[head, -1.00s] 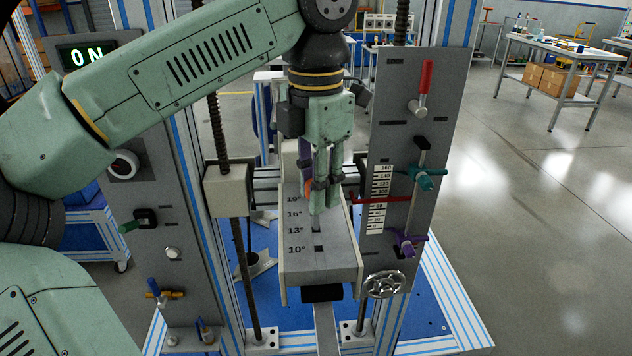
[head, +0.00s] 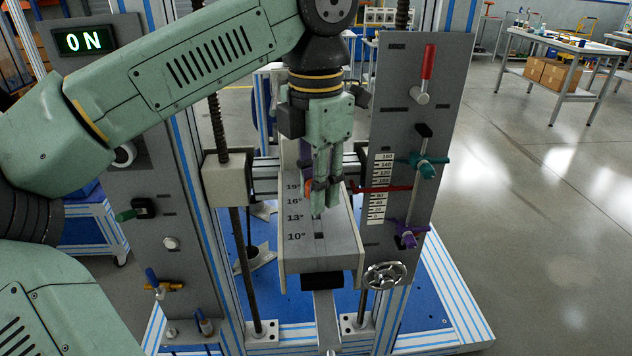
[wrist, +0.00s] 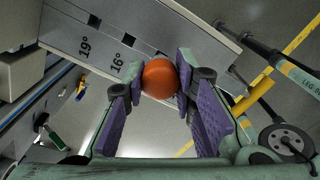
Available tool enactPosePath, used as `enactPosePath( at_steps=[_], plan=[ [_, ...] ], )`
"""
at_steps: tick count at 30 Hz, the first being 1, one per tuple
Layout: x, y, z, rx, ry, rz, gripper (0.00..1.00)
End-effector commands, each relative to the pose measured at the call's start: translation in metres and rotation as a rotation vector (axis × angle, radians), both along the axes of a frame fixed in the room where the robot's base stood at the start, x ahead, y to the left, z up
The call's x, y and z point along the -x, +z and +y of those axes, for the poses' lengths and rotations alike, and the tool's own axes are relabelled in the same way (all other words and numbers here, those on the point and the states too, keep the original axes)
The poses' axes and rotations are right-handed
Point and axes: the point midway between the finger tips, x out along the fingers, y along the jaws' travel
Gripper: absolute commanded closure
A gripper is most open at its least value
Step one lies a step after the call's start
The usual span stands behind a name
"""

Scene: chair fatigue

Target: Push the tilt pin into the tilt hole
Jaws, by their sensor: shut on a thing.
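The tilt pin shows as an orange ball knob (wrist: 160,78) between my finger pads in the wrist view. A bit of orange (head: 308,184) also shows beside my fingers in the head view. My gripper (head: 320,205) points down and is shut on the pin's knob, over the grey tilt block (head: 340,244). The pin's shaft is hidden. The block has square tilt holes in a row, marked 19°, 16°, 13° and 10°. The 10° hole (head: 319,236) is clear. My fingertips are near the 13° mark. I cannot tell whether the pin is in a hole.
A grey panel (head: 405,120) with a red lever, a teal knob (head: 427,171) and a purple knob (head: 408,238) stands right of the block. A handwheel (head: 384,276) is below it. The left panel (head: 185,235) carries more levers. A display (head: 85,41) reads ON.

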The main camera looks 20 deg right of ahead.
Motion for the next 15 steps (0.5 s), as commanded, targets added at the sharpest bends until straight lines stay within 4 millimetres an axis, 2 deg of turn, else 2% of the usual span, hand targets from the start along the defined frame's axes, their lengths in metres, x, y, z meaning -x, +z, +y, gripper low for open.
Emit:
enactPosePath(
  at_steps=[15],
  plan=[
    [0.000,-0.014,0.000,0.000,0.000,0.000,1.00]
  ],
)
